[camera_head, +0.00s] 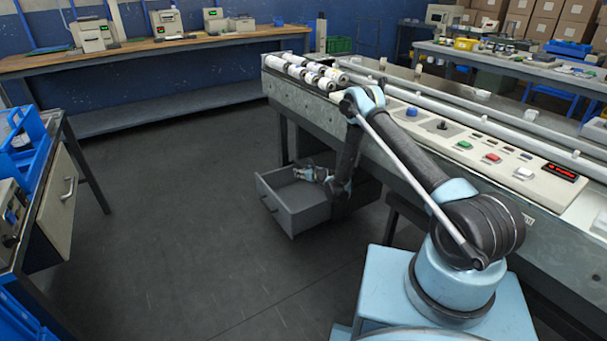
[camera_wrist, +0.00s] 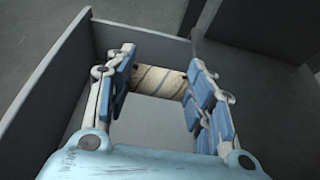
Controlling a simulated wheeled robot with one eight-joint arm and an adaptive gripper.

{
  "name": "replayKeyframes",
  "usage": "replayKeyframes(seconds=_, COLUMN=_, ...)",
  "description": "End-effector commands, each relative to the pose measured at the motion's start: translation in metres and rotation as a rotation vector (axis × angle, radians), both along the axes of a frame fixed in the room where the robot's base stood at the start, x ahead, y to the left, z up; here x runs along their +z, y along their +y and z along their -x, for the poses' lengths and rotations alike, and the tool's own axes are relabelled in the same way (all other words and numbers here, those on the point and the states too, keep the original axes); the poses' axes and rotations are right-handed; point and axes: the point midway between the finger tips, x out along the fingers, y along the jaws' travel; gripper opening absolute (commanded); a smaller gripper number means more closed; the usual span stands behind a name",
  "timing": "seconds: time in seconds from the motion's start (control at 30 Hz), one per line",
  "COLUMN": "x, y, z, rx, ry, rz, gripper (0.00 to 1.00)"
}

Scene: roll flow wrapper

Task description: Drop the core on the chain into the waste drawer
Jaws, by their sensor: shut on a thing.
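The waste drawer (camera_head: 292,207) is a grey open box pulled out below the machine in the head view. My gripper (camera_head: 312,175) is over or inside it. In the wrist view my gripper (camera_wrist: 160,84) is shut on the core (camera_wrist: 158,81), a tan tube with spiral seams. The core lies crosswise between the blue finger pads. The drawer walls (camera_wrist: 150,24) surround the fingers in that view. I cannot tell whether the core touches the drawer floor. The core is too small to make out in the head view.
Several white rolls (camera_head: 304,71) lie at the machine's left end. The control panel (camera_head: 470,145) with buttons lies beside my arm. A workbench (camera_head: 140,62) stands at the back. A blue crate (camera_head: 22,135) sits on a table at left. The floor before the drawer is clear.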

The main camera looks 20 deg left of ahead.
Motion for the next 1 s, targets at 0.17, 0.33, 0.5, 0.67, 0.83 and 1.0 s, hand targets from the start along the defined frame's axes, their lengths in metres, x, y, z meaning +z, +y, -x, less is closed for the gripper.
replayKeyframes(seconds=0.17, x=0.000, y=0.000, z=0.000, rx=0.000, ry=0.000, rz=0.000, gripper=0.72)
replayKeyframes(seconds=0.33, x=0.000, y=0.000, z=0.000, rx=0.000, ry=0.000, rz=0.000, gripper=0.72)
replayKeyframes(seconds=0.5, x=0.001, y=0.000, z=0.000, rx=0.000, ry=0.000, rz=0.000, gripper=0.72)
replayKeyframes(seconds=0.67, x=0.012, y=0.000, z=0.000, rx=0.000, ry=0.000, rz=0.000, gripper=0.72)
replayKeyframes(seconds=0.83, x=0.035, y=0.000, z=0.000, rx=0.000, ry=0.000, rz=0.000, gripper=0.72)
replayKeyframes(seconds=1.0, x=0.061, y=0.000, z=-0.001, rx=0.000, ry=0.001, rz=-0.001, gripper=0.72)
